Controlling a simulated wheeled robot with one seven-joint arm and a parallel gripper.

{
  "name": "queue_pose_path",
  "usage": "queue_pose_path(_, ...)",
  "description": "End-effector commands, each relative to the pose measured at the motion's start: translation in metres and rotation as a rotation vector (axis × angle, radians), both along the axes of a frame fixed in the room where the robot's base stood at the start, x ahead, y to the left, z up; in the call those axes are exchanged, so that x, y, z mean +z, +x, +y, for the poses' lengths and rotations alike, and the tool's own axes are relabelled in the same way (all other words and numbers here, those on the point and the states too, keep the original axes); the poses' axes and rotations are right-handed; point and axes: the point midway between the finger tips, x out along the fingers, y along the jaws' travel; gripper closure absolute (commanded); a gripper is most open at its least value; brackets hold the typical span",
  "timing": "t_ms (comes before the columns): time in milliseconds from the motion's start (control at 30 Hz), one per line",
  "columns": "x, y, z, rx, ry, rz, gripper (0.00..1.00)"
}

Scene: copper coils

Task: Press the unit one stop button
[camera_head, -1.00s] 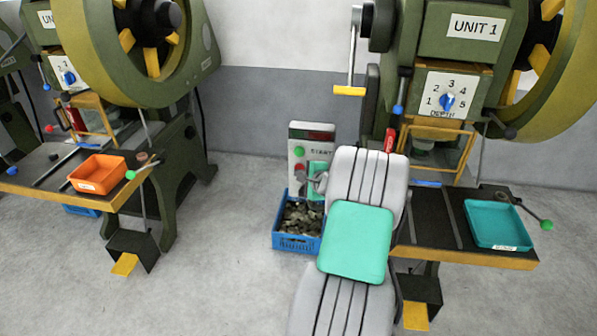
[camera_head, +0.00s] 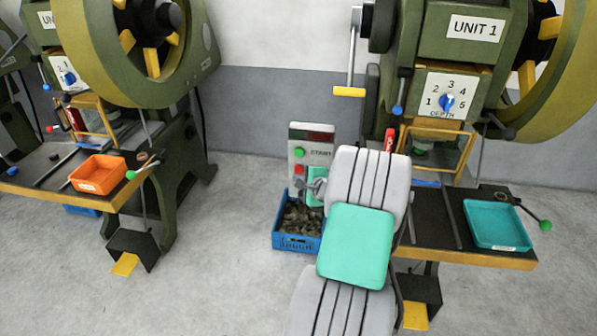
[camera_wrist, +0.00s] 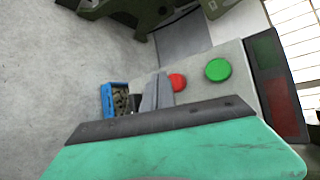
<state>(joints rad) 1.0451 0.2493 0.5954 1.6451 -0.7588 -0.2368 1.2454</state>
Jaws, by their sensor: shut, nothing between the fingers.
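A grey control box (camera_head: 325,134) stands by the wall left of the UNIT 1 press (camera_head: 463,28). Its face has a green button (camera_head: 298,151) and a red button (camera_head: 299,169) below it. In the wrist view the red button (camera_wrist: 178,82) and the green button (camera_wrist: 218,70) are in clear sight. My gripper (camera_wrist: 157,80) is shut and empty, its tips close to the red button's left side. I cannot tell whether they touch it. In the head view my gripper (camera_head: 314,184) is partly hidden by my wrist, just right of and below the red button.
A blue crate (camera_head: 281,242) of metal pieces sits on the floor below the control box. The UNIT 1 bench (camera_head: 436,222) with a teal tray (camera_head: 497,224) is at right. Another press with an orange tray (camera_head: 97,174) is at left. Open floor lies between.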

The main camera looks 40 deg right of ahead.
Motion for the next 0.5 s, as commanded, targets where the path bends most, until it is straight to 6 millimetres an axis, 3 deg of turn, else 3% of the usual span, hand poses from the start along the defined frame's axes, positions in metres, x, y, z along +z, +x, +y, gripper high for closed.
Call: queue_pose_path(500, 0.001, -0.029, 0.036, -0.001, 0.001, 0.0, 1.0)
